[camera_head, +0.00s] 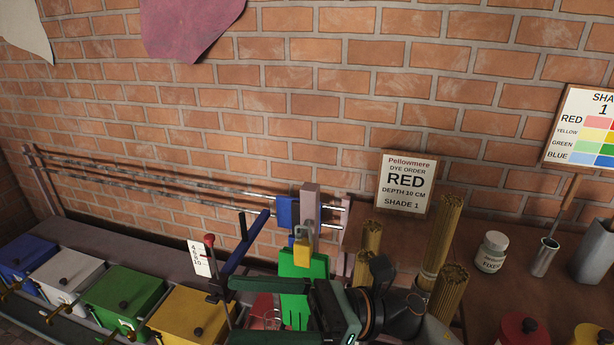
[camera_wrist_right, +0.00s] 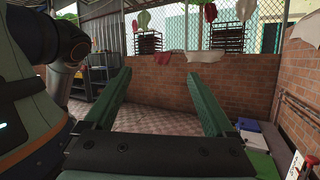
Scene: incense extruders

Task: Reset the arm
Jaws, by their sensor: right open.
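My right gripper (camera_head: 227,311) reaches in from the lower right of the head view, with its fingers pointing left. Its two dark green fingers are spread apart. In the right wrist view the jaws (camera_wrist_right: 157,88) are wide open with nothing between them. My left gripper is not in view.
A red-knobbed lever (camera_head: 210,241) and a blue bar (camera_head: 247,243) stand close to the fingers. Blue, white, green and yellow lidded boxes (camera_head: 124,298) line the left. Brown stick bundles (camera_head: 440,240), a jar (camera_head: 492,252) and a RED order sign (camera_head: 405,184) are at right.

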